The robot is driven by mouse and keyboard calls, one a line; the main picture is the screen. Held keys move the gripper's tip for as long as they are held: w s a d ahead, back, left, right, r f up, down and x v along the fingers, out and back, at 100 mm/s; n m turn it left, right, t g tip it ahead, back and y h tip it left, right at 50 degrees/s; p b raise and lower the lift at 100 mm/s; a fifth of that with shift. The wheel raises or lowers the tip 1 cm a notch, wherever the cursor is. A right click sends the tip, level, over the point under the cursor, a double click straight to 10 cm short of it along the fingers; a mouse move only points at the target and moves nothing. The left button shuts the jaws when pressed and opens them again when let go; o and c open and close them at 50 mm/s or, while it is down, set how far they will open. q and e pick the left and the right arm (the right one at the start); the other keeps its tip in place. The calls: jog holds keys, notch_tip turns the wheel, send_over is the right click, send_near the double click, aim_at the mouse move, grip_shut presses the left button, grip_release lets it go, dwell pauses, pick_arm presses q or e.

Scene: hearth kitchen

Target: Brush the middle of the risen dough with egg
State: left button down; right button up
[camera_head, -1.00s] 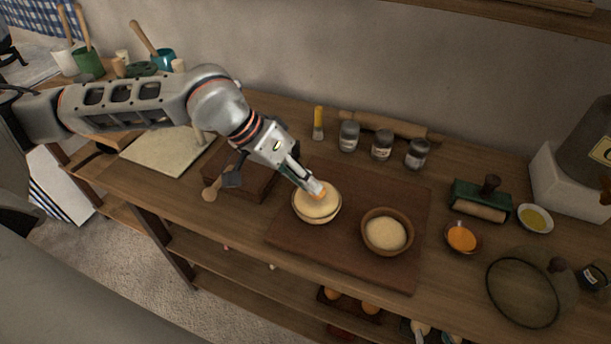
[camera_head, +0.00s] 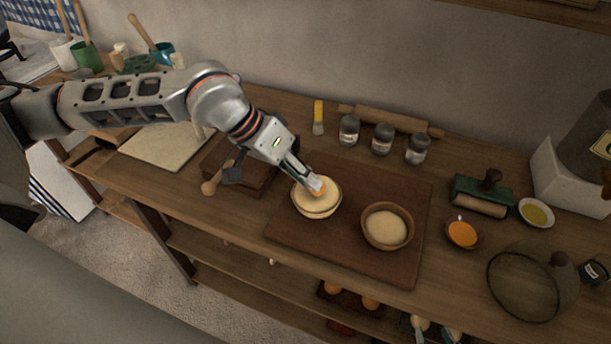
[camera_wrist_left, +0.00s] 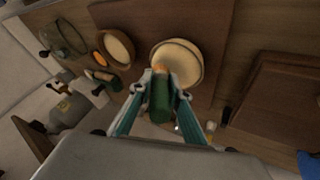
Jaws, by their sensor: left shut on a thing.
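The risen dough (camera_head: 312,199) is a pale dome filling a round wooden bowl (camera_head: 319,215) on a brown board. In the left wrist view the dough (camera_wrist_left: 177,62) shows just ahead of the fingers. My left gripper (camera_head: 312,184) is shut on a brush (camera_wrist_left: 160,98) with a dark green handle and an orange tip. A small bowl of orange egg (camera_head: 462,234) stands to the right. My right gripper is not in view.
A second bowl of pale dough (camera_head: 386,227) stands close at right on the same board (camera_head: 345,248). Jars (camera_head: 382,139), a rolling pin (camera_head: 395,121) and a yellow-handled brush (camera_head: 318,117) line the wall. A glass lid (camera_head: 522,283) lies at front right.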

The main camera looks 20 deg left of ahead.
pick_arm(q)
jog(key=shift+f+b, duration=0.65)
jog(key=shift+f, duration=0.05)
jog(key=shift+f+b, duration=0.4)
jog(key=shift+f, duration=0.1)
jog(key=shift+w+a+f+b, duration=0.15)
jog(key=shift+w+b, duration=0.25)
jog(key=shift+w, duration=1.1)
jog(key=shift+s, duration=0.95)
jog(key=shift+s+r+b, duration=0.2)
jog(key=shift+s+b, duration=0.1)
jog(key=shift+s, duration=0.45)
